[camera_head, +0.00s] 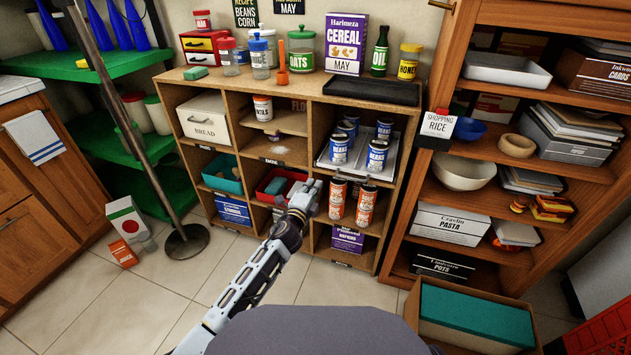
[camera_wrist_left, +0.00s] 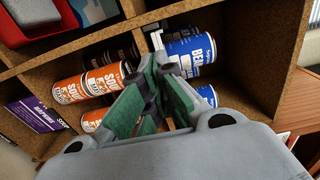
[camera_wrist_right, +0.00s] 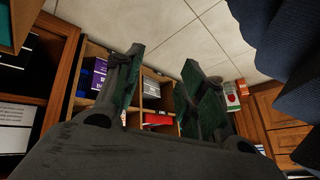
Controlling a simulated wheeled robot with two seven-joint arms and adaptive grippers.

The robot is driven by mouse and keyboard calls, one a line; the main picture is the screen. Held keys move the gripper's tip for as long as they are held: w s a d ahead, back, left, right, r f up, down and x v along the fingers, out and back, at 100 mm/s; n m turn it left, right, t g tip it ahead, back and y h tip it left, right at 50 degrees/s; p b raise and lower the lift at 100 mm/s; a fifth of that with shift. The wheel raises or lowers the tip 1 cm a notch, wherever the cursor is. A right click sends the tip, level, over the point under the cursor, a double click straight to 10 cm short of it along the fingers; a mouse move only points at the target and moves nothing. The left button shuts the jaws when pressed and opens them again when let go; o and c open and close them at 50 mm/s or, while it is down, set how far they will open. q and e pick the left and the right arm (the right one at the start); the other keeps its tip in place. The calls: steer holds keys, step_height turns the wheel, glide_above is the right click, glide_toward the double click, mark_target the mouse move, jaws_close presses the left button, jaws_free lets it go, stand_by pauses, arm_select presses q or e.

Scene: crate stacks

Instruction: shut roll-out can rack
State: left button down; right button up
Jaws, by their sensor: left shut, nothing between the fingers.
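The can rack (camera_head: 357,158) is a pale tray with several blue bean cans (camera_head: 338,149) on it, in the right-hand middle compartment of the wooden shelf unit. It appears to stick out at the front. My left gripper (camera_head: 308,188) is shut and empty, just left of and below the rack's front corner. In the left wrist view its fingers (camera_wrist_left: 155,65) lie in front of a blue can (camera_wrist_left: 190,52) and a small pale part of the rack; contact is unclear. My right gripper (camera_wrist_right: 158,72) is open and empty, seen only in its own wrist view.
Orange soup cans (camera_head: 366,205) stand below the rack, close right of my left gripper. A red bin (camera_head: 280,186) sits to its left. A black tray (camera_head: 372,92) lies on the unit's top. A tall wooden shelf (camera_head: 430,190) stands at right. A metal pole (camera_head: 125,120) stands at left.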

arm_select(q)
steer(key=p+v, duration=0.1)
steer(key=v, duration=0.3)
steer(key=shift+s+a, duration=0.1)
steer(key=shift+s, duration=0.15)
arm_select(e)
steer(key=r, duration=0.3)
steer(key=shift+w+d, duration=0.15)
steer(key=shift+d, duration=0.1)
steer(key=shift+s+f, duration=0.2)
